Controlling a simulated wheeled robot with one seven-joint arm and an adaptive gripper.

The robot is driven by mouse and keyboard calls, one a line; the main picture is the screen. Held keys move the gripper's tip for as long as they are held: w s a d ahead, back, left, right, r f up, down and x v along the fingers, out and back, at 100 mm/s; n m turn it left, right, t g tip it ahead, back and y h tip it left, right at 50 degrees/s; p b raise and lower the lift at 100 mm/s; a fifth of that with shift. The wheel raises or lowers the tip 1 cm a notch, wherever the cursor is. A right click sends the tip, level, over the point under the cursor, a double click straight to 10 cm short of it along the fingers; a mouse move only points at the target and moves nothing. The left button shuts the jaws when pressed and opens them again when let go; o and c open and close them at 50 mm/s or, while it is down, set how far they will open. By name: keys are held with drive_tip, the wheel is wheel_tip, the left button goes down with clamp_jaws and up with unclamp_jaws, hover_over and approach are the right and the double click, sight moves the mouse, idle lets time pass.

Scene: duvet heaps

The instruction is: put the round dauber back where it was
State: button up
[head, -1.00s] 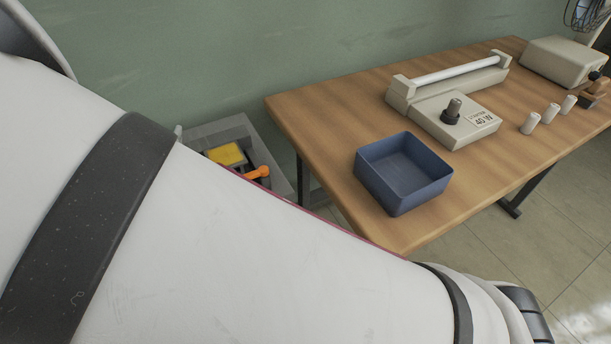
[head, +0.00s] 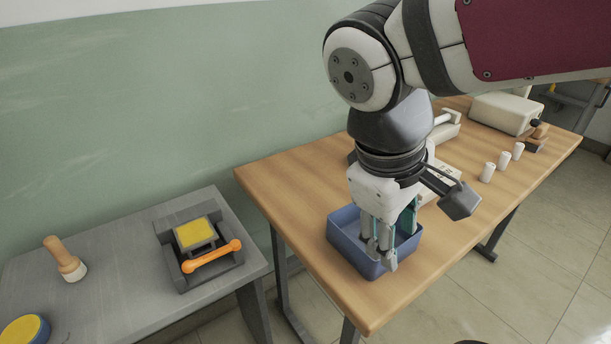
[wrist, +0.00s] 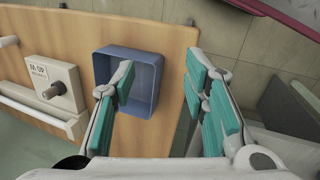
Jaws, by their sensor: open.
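A dauber with a round wooden handle and a pale round foot (head: 66,260) stands upright on the grey table at the left in the head view. It looks like the round dauber. My gripper (head: 382,252) is far to its right, pointing down at the blue box (head: 340,250) on the wooden table. In the wrist view, my gripper (wrist: 160,70) is open with nothing between its fingers. One finger overlaps the blue box (wrist: 153,100) and the other lies beyond it. The visible part of the box floor is bare.
The grey table (head: 125,285) holds a dark holder with a yellow pad (head: 195,233) and an orange bar (head: 212,257), plus a round yellow-topped tin (head: 24,331). The wooden table (head: 290,185) carries a lamp tester (wrist: 60,90) and white cylinders (head: 488,172).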

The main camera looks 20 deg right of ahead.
drive_tip(key=s+a+m+t+y, duration=0.1)
drive_tip(key=s+a+m+y, duration=0.2)
drive_tip(key=s, duration=0.3)
drive_tip(key=shift+s+a+m+y, duration=0.25)
drive_tip(key=shift+a+m+y, duration=0.05)
drive_tip(key=shift+a+m, duration=0.2)
drive_tip(key=shift+r, duration=0.1)
wheel_tip(320, 180, up, 13)
drive_tip(key=t+p, duration=0.2)
drive_tip(key=p, duration=0.9)
drive_tip(key=shift+d+t+p, duration=0.25)
drive_tip(key=shift+t+p, duration=0.05)
drive_tip(key=shift+t, duration=0.1)
drive_tip(key=shift+w, duration=0.1)
